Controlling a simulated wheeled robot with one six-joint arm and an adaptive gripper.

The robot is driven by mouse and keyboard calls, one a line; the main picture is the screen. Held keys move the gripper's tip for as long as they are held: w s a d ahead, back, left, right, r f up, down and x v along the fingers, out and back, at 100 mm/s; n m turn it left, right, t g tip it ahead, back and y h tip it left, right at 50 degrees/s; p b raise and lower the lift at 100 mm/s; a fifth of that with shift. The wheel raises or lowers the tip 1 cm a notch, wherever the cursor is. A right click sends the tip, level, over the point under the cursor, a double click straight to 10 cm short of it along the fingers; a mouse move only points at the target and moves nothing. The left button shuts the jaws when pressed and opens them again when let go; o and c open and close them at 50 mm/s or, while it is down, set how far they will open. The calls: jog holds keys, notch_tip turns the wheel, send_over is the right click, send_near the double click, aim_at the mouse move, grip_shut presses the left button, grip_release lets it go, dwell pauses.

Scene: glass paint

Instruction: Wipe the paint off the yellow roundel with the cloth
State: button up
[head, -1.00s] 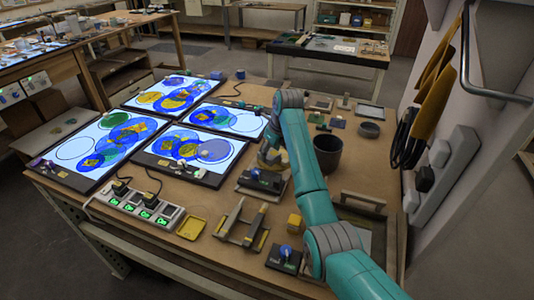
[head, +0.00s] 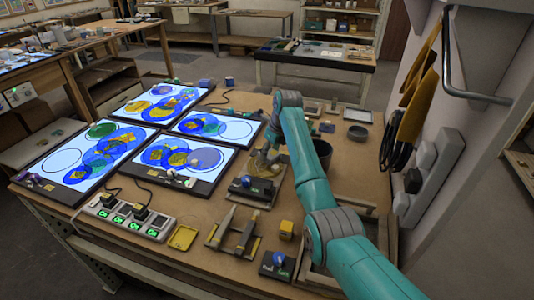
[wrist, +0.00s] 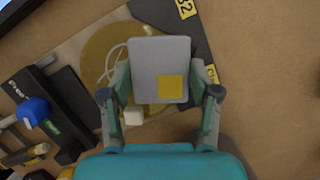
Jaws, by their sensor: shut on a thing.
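My gripper (wrist: 160,78) is shut on a flat grey pad with a yellow square on it, which seems to be the cloth (wrist: 148,60). The yellow roundel (wrist: 97,58) lies beneath it in the wrist view, on a pale plate. The cloth covers much of its right part. Pale curved lines show on its uncovered left part. I cannot tell whether the cloth touches the glass. In the head view, my gripper (head: 262,163) is over the roundel (head: 264,188), partly hiding it.
A dark box with a blue knob (wrist: 34,110) stands left of the plate in the wrist view. In the head view, a dark pot (head: 319,155) is behind my arm. Lit panels (head: 185,155) with blue and yellow circles lie left. A power strip (head: 128,217) is front left.

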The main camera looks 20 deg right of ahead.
aim_at(254, 168)
jog(key=shift+s+a+f, duration=0.1)
jog(key=shift+s+a, duration=0.3)
jog(key=shift+a, duration=0.3)
jog(key=shift+s+a, duration=0.45)
jog(key=shift+a, duration=0.3)
jog(key=shift+s+a+f, duration=0.1)
jog(key=shift+s+a, duration=0.3)
jog(key=shift+a, duration=0.3)
jog(key=shift+s+a+r, duration=0.1)
jog(key=shift+s+a, duration=0.25)
jog(key=shift+a, duration=0.2)
jog(key=shift+s+a+r, duration=0.1)
jog(key=shift+s+a, duration=0.2)
jog(key=shift+a, duration=0.2)
jog(key=shift+w+d, duration=0.5)
jog(key=shift+d, duration=0.3)
jog(key=shift+w+d, duration=0.45)
jog(key=shift+d, duration=0.3)
jog(key=shift+w+d+f, duration=0.1)
jog(key=shift+w+d, duration=0.4)
jog(key=shift+d, duration=0.35)
jog(key=shift+w+d, duration=0.45)
jog(key=shift+d, duration=0.35)
jog(key=shift+a, duration=0.1)
